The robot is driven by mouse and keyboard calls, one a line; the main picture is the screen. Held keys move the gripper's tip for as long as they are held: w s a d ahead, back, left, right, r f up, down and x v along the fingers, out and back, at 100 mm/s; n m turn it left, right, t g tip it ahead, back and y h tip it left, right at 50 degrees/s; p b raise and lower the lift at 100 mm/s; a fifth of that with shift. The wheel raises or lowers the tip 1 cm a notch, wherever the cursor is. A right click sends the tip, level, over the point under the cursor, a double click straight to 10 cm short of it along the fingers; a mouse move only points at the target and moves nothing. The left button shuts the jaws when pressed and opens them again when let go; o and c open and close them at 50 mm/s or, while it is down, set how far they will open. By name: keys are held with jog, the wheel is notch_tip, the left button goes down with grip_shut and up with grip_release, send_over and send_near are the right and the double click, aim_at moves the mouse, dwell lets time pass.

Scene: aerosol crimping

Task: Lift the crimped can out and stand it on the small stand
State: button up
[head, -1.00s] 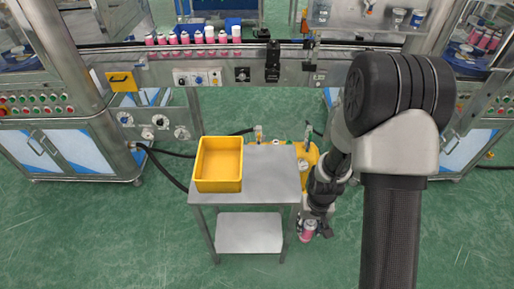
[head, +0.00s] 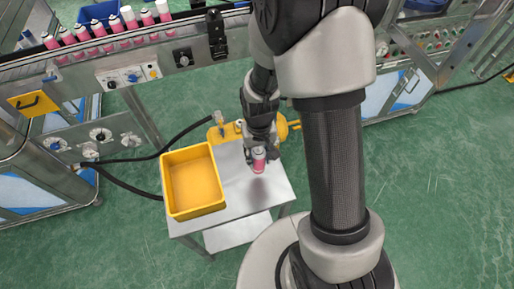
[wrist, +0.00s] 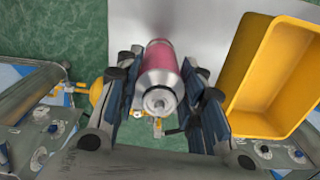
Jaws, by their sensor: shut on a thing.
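A pink can with a silver top (head: 259,161) is between the fingers of my gripper (head: 254,152), near the right part of the small steel stand (head: 240,193). In the wrist view the can (wrist: 160,60) shows its silver shoulder and valve toward the camera. The dark finger pads of my gripper (wrist: 161,95) are shut on it from both sides. The grey stand top (wrist: 203,32) lies beyond the can. I cannot tell whether the can's base touches the stand.
A yellow bin (head: 193,182) sits on the left of the stand; it also shows in the wrist view (wrist: 258,92). Behind the stand is a yellow tank (head: 222,131) with black hoses. A conveyor (head: 120,60) carries several pink cans. The stand's front right is clear.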

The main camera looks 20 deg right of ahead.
aim_at(258, 149)
jog(key=shift+f+b, duration=2.1)
jog(key=shift+f, duration=0.75)
jog(key=shift+f+b, duration=0.4)
jog(key=shift+f, duration=0.1)
jog(key=o, duration=1.1)
jog(key=shift+r, duration=0.1)
notch_tip(258, 149, up, 12)
jog(key=shift+f, duration=0.1)
